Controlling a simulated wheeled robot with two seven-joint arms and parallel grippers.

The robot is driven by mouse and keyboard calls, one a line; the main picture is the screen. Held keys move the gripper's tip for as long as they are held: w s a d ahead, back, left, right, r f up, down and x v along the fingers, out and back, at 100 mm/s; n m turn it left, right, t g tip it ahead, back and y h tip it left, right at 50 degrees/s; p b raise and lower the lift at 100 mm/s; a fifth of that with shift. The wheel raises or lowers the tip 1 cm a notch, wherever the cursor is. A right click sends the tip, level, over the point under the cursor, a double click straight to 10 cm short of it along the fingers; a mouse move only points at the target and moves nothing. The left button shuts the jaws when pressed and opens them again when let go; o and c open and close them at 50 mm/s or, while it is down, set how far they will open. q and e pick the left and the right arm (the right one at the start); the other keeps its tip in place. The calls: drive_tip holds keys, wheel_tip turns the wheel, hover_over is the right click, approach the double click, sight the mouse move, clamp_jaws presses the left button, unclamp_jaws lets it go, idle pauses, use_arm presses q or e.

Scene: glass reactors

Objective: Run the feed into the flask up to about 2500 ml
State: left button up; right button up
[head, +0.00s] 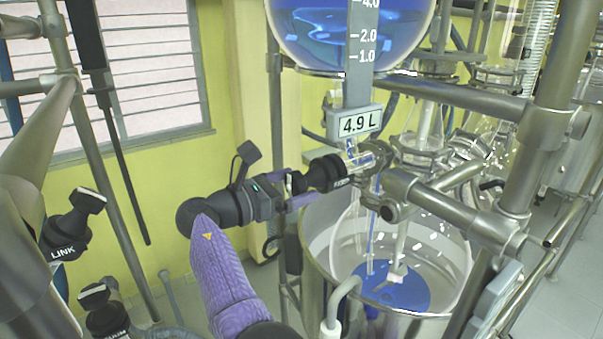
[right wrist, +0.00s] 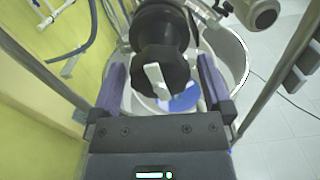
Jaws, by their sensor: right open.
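The feed vessel (head: 300,30) at the top holds blue liquid, and a scale beside it reads 1.0 to 4.0. The display (head: 360,123) below it reads 4.9 L. The glass flask (head: 455,250) sits in a metal pot, with a shallow blue pool (head: 410,292) at its bottom. A thin blue stream (head: 373,235) runs down inside it. A black valve knob (head: 326,173) sits at the feed outlet; in the right wrist view the knob (right wrist: 160,30) has a pale pointer. My right gripper (head: 303,188) is open, its fingers on either side of the knob. My left gripper is not seen.
Metal frame pipes surround the vessels, with a thick post (head: 535,140) at right. A black knob marked LINK (head: 68,240) and another black knob (head: 105,312) stand at left. The metal pot (head: 318,262) lies below my right gripper.

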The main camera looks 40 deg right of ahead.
drive_tip(key=shift+s+d, duration=0.1)
drive_tip(key=shift+d, duration=0.8)
drive_tip(key=c, duration=1.2)
drive_tip(key=shift+o, duration=0.2)
drive_tip(key=shift+m, duration=0.4)
